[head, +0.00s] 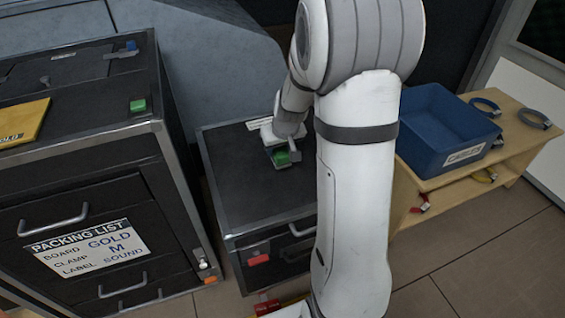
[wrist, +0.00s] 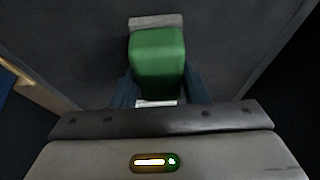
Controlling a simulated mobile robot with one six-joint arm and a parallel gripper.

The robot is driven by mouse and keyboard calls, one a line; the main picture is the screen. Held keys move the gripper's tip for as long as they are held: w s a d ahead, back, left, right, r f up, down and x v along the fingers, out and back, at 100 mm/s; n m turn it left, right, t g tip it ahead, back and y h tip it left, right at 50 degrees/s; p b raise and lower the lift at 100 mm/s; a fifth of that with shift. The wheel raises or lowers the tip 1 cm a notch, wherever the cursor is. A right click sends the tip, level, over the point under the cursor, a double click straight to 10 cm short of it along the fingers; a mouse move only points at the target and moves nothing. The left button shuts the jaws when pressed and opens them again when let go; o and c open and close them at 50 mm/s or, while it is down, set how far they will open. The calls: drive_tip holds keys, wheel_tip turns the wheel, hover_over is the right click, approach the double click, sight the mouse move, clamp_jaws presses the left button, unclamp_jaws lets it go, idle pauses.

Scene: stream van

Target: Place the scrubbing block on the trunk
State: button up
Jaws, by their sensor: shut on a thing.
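The scrubbing block is a green block with a grey strip at its far end; it fills the middle of the wrist view (wrist: 157,62). My gripper (head: 281,158) is shut on it, with a dark blue-grey finger on each side in the wrist view. In the head view the green block (head: 281,157) shows just under my gripper, over the black top of the low trunk (head: 240,190). That top is a dark grey surface in the wrist view (wrist: 230,45). I cannot tell whether the block touches it. My arm hides the trunk's right side.
A taller black case (head: 100,165) with a packing list (head: 88,250) stands at the left, with a yellow board (head: 22,124) on top. A blue crate (head: 440,130) sits on a wooden shelf (head: 525,145) at the right. The trunk's front top is clear.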

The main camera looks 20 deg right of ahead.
sight(282, 152)
wheel_tip(282, 152, down, 6)
drive_tip(key=shift+b, duration=1.1)
drive_tip(key=o, duration=1.1)
drive_tip(key=shift+o, duration=0.2)
drive_tip(key=shift+s+r, duration=0.1)
drive_tip(key=p+v, duration=0.4)
drive_tip(key=v, duration=0.7)
drive_tip(key=shift+r, duration=0.4)
drive_tip(key=s+a+r+g, duration=0.1)
drive_tip(key=s+a, duration=0.3)
drive_tip(key=s, duration=0.6)
drive_tip(key=s+a+r+g, duration=0.2)
drive_tip(key=s+a+r, duration=0.2)
drive_tip(key=s, duration=0.6)
drive_tip(key=shift+a+r, duration=0.2)
drive_tip(key=shift+a, duration=0.05)
